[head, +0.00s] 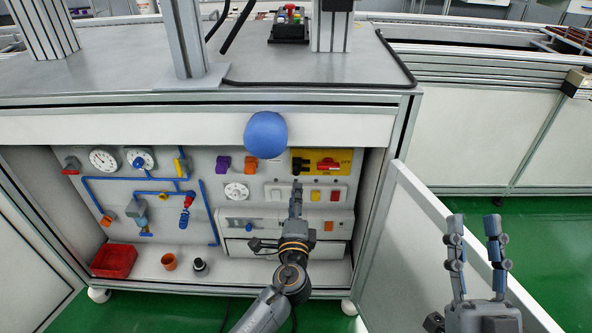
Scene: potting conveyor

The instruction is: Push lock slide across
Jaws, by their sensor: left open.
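A yellow panel (343,155) at the upper right inside the open cabinet carries a red handle (328,164) and a black slide-like block (301,164) to its left. I cannot tell for sure which part is the lock slide. My left gripper (296,190) reaches up into the cabinet, its fingertips just below the black block and in front of the white switch plate (275,193). It is seen edge-on, open, with nothing visible between its fingers; contact is unclear.
The open white door (415,235) stands between my two grippers. A blue rounded thing (265,135) sits at the cabinet's upper edge. A red bin (114,261) and an orange cup (169,262) stand on the cabinet floor. Blue pipes and gauges fill the left side.

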